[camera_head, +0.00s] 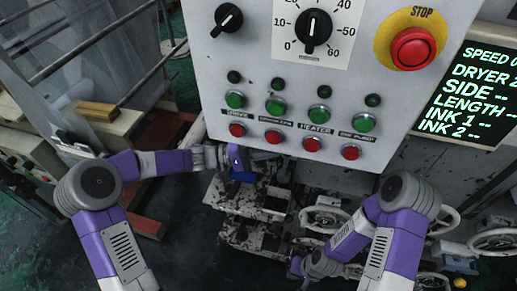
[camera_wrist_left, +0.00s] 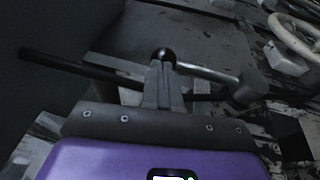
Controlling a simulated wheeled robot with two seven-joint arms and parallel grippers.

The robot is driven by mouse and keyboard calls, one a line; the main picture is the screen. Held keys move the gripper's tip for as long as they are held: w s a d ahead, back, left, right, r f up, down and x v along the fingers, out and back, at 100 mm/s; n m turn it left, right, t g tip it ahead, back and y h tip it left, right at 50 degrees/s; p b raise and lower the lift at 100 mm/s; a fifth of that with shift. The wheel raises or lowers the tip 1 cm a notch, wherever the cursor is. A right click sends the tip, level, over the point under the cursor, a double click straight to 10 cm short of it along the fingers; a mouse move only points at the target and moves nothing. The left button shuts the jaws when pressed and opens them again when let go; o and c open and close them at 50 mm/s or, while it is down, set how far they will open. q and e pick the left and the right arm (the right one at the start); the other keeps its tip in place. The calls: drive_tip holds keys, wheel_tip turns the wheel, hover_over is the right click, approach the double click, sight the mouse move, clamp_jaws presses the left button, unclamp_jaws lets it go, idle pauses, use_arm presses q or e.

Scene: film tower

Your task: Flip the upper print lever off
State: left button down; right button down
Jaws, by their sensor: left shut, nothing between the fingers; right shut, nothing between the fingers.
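In the left wrist view a lever with a black ball knob (camera_wrist_left: 166,55) and a pale metal rod (camera_wrist_left: 208,73) runs right to a dark pivot block. My left gripper (camera_wrist_left: 163,80) is shut and empty, its fingertips right at the knob; I cannot tell whether they touch it. In the head view my left gripper (camera_head: 258,158) is just below the control panel's lower edge, and the lever cannot be made out there. My right gripper (camera_head: 296,266) is low, in front of the machine's lower part, shut and empty.
The grey control panel (camera_head: 225,65) with knobs, green and red buttons and a red stop button (camera_head: 413,48) overhangs the left gripper. A dark screen (camera_head: 470,95) is at the right. Handwheels (camera_head: 497,240) stand at lower right. A dark bar (camera_wrist_left: 70,67) lies left of the fingers.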

use_arm(q)
drive_tip(key=shift+s+d+r+m+y+p, duration=0.1)
drive_tip(key=shift+s+d+r+m+y, duration=0.1)
drive_tip(key=shift+d+y, duration=0.6)
drive_tip(key=shift+s+d+r+m+y+p, duration=0.1)
drive_tip(key=shift+s+d+m+y+p, duration=0.1)
drive_tip(key=shift+d+y, duration=0.65)
drive_tip(key=shift+s+d+r+m+y+p, duration=0.1)
drive_tip(key=shift+d+m+y, duration=0.1)
drive_tip(key=shift+d+y, duration=0.6)
drive_tip(key=shift+d, duration=0.1)
drive_tip(key=shift+s, duration=0.1)
drive_tip(key=shift+g, duration=0.3)
drive_tip(key=v, duration=1.4)
drive_tip(key=shift+f+b, duration=0.3)
drive_tip(key=shift+b, duration=0.05)
